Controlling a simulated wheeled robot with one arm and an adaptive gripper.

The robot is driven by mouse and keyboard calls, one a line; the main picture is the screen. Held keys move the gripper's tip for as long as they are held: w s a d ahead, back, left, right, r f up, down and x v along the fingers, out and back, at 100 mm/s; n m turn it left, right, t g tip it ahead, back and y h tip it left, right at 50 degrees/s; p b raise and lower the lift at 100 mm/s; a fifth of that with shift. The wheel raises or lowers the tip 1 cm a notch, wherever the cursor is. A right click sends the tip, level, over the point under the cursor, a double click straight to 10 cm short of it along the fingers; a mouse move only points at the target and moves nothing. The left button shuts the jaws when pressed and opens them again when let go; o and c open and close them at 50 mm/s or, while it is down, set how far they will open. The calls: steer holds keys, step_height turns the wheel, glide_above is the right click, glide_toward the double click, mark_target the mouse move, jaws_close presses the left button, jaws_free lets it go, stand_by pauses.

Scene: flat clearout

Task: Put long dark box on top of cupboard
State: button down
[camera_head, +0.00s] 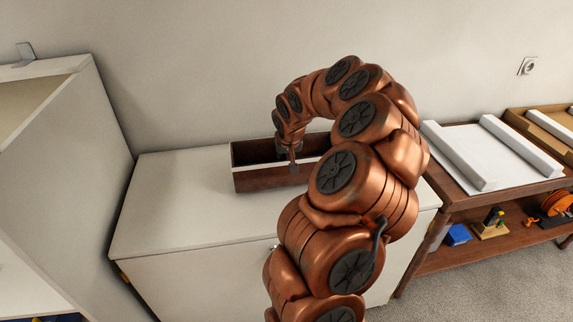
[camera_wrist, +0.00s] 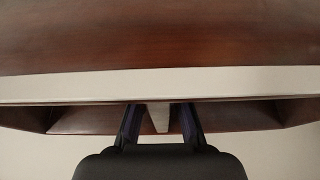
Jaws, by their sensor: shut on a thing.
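The long dark box (camera_head: 270,178) is an open, dark reddish-brown wooden box with a pale rim. In the head view it is on or just above the white top of the low cupboard (camera_head: 170,200); I cannot tell whether it touches. My gripper (camera_head: 293,160) reaches down from above and is shut on the box's near wall. In the wrist view the box (camera_wrist: 160,40) fills the upper part, and the two dark fingers of my gripper (camera_wrist: 160,118) are at its pale rim. My arm hides part of the box's right end.
A tall white cabinet (camera_head: 60,150) stands at the left against the cupboard. A wooden table (camera_head: 455,160) with white rolls stands at the right, with small objects on its lower shelf. The cupboard top left of the box is clear.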

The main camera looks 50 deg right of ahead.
steer(key=shift+d, duration=0.2)
steer(key=shift+f+p, duration=0.5)
steer(key=shift+f, duration=1.2)
steer(key=shift+f, duration=0.15)
steer(key=c, duration=1.2)
jaws_free()
steer(key=shift+r, duration=0.2)
